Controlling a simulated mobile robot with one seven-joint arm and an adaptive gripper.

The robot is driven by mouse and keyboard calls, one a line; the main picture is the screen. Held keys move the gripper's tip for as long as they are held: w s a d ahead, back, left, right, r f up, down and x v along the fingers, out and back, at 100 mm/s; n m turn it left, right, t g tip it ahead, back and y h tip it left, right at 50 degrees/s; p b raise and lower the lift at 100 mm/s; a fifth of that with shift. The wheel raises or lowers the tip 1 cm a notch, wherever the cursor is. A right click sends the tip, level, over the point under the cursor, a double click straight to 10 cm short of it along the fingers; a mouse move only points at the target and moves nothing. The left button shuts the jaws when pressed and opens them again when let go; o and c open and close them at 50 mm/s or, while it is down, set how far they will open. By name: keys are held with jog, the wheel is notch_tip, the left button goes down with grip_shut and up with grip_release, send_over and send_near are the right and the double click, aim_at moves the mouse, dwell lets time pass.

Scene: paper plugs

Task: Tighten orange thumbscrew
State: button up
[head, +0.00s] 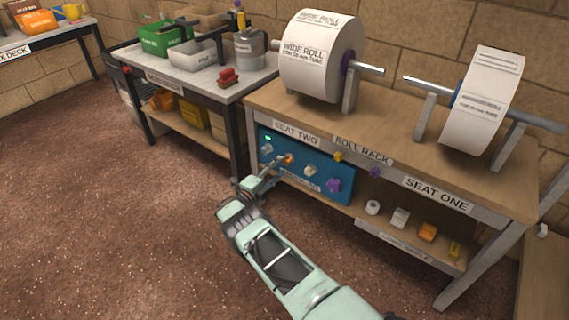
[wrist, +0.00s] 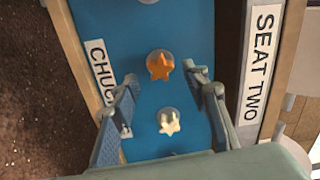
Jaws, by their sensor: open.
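In the head view the orange thumbscrew (head: 288,159) shows at the panel's left part, beside my gripper (head: 278,168). A cream star knob (wrist: 169,122) lies between the fingers, nearer the palm in the picture; it also shows in the head view (head: 310,170). The fingers are apart and empty.
The panel is under the bench top, below the SEAT TWO label (head: 297,135). A purple knob (head: 333,185) is at its right. A wide paper roll (head: 318,60) stands above. Small parts, including a white ring (head: 373,207), lie on the lower shelf. Floor in front is clear.

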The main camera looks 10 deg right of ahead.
aim_at(285, 162)
jog(key=shift+x, duration=1.65)
jog(key=c, duration=1.1)
jog(key=shift+c, duration=0.2)
